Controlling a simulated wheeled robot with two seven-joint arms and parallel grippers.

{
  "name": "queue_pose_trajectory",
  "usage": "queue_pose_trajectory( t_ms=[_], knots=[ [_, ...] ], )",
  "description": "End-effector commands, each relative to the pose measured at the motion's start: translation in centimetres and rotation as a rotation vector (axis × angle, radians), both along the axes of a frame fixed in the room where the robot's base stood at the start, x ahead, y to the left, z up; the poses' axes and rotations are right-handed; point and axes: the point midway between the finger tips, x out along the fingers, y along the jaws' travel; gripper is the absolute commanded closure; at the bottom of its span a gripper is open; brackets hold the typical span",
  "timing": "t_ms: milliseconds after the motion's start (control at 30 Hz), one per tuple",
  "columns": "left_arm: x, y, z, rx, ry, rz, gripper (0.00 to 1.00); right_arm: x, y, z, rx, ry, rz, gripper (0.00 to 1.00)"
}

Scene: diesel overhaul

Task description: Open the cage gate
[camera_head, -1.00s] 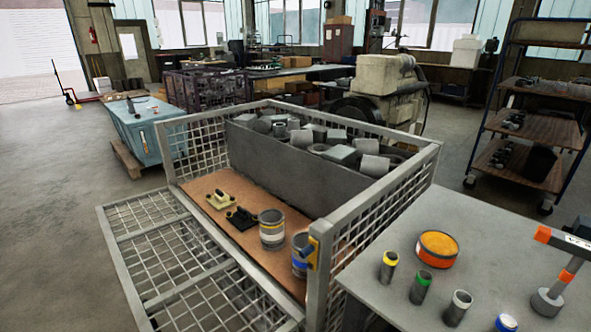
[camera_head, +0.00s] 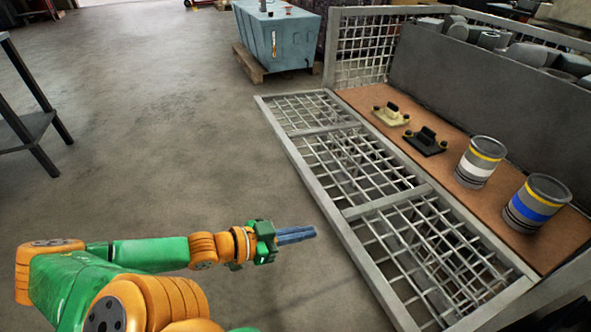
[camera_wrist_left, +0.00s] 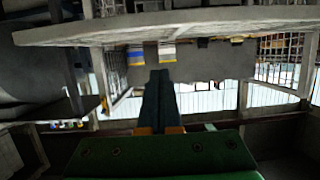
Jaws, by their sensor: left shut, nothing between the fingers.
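The cage gate (camera_head: 388,203) is a grey mesh panel in a metal frame. It is folded down and outward from the cage's front, nearly flat. I cannot tell whether it rests on the ground. The cage front stands open above it. My left gripper (camera_head: 312,233) is shut and empty, just left of the gate's outer edge, apart from it in the picture. In the left wrist view the shut fingers (camera_wrist_left: 158,95) point toward the cage, and the gate's frame (camera_wrist_left: 200,18) crosses the top. My right gripper is out of view.
On the cage's brown floor (camera_head: 365,98) stand a yellow-white can (camera_head: 478,163), a blue-banded can (camera_head: 536,203), a beige part (camera_head: 391,115) and a black part (camera_head: 425,142). A grey bin (camera_head: 470,85) holds metal parts behind. A blue tank (camera_head: 275,40) stands beyond.

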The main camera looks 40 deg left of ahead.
Motion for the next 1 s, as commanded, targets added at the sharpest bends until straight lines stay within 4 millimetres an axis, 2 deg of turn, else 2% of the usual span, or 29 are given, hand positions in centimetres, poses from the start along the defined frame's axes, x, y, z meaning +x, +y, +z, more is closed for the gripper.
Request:
queue_pose_trajectory(
  t_ms=[33, 167, 400, 667, 800, 1000],
  knots=[
    [0.1, -0.7, 0.1, -0.013, -0.008, -0.02, 1.0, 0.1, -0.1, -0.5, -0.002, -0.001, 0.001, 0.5],
    [1.2, -1.4, -0.1, -0.02, -0.016, -0.026, 1.0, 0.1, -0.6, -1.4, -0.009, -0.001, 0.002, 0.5],
    [5.1, -3.0, -1.5, -0.019, -0.018, -0.024, 1.0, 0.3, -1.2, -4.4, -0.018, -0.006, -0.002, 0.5],
    [9.0, -4.6, -2.8, -0.017, -0.014, -0.024, 1.0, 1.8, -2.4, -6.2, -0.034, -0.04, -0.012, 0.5],
    [8.7, -4.6, -5.3, -0.016, -0.006, -0.023, 1.0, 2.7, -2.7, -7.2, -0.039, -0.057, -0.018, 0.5],
    [8.5, -4.5, -6.5, -0.015, -0.008, -0.024, 1.0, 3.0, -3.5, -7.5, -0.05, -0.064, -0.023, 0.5]
  ],
)
